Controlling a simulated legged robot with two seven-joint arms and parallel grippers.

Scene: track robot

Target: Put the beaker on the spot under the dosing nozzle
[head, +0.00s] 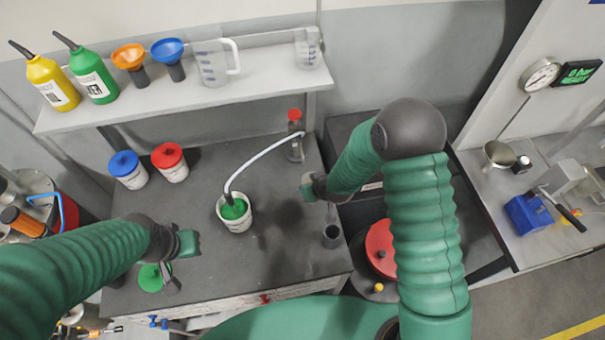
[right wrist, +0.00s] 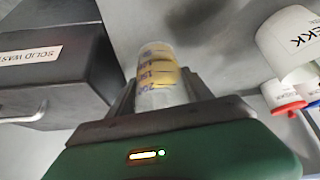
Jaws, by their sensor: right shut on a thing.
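No marked spot is clear. My left gripper (head: 172,284) is at the bench's front left; its jaws are unclear.
Jars with blue (head: 124,164) and red (head: 167,156) lids stand at the back left. A green lid (head: 150,278) lies near my left gripper. A shelf (head: 190,98) holds bottles, funnels and jugs. A black box labelled solid waste (right wrist: 70,50) is beside the right gripper.

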